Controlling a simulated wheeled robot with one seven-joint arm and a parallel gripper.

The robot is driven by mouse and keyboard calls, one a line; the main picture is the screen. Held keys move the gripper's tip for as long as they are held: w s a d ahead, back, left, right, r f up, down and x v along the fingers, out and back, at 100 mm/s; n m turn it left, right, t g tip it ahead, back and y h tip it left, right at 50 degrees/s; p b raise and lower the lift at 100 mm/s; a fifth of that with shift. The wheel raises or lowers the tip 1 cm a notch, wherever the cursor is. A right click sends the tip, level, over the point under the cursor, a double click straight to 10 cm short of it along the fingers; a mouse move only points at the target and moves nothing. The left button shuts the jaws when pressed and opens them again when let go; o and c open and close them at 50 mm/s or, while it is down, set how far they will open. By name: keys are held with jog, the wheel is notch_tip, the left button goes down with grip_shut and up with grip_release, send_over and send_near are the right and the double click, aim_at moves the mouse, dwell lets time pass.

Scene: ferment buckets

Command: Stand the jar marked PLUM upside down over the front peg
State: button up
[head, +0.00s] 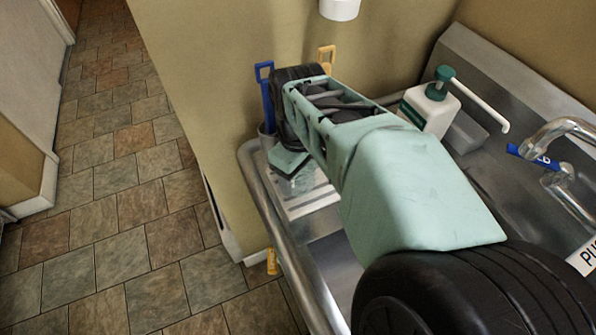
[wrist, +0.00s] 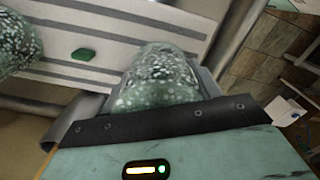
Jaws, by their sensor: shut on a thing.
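My gripper (wrist: 155,88) is shut on a green speckled glass jar (wrist: 158,75), which sits between the jaws in the wrist view. In the head view my gripper (head: 290,162) is low over the rack, mostly hidden by my arm, with a bit of glass (head: 305,180) below it. No marking shows on the held jar, and I cannot tell whether it is upright or inverted. A small green block (wrist: 85,54), possibly a peg, is on the pale slatted rack (wrist: 50,72) beside the jar. A second speckled jar (wrist: 18,45) is at the left edge.
The rack (head: 310,204) lies at the left end of the metal sink. A blue-handled tool (head: 265,95) stands behind it. A soap bottle (head: 430,105) and faucet (head: 565,130) are right. A white label reading "PLU" (head: 586,256) is cut by the right edge.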

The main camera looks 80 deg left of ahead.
jog(key=shift+f+b, duration=0.4)
jog(key=shift+f, duration=0.05)
dwell(0.3)
jog(key=o, duration=1.4)
jog(key=shift+o, duration=0.2)
jog(key=shift+r, duration=0.15)
jog(key=shift+r+p, duration=0.3)
jog(key=shift+r, duration=0.55)
jog(key=shift+r, duration=0.2)
jog(key=shift+r+p, duration=0.35)
jog(key=shift+r, duration=0.5)
jog(key=shift+r, duration=0.15)
jog(key=shift+r+p, duration=0.5)
jog(key=shift+r, duration=0.3)
